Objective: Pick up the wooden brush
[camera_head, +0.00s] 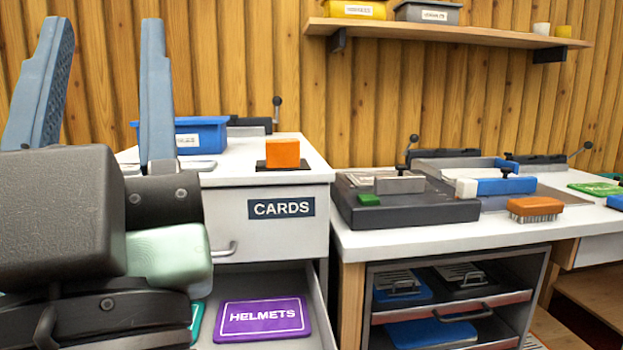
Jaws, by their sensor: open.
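The wooden brush (535,206) has an orange-brown back and short grey bristles facing down. It lies near the front edge of the white right-hand bench top (430,240). My gripper (105,28) is at the far left, close to the camera, with its two blue fingers pointing up and spread apart. It is open, with nothing between the fingers. The gripper is well to the left of the brush and apart from it. Nothing covers the brush.
A dark press-like block (405,212) and a blue-and-white bar (497,186) stand by the brush. An open drawer with a purple HELMETS card (262,318) juts out below the CARDS cabinet (281,208). An orange block (283,152) sits on top. Open shelves lie under the bench.

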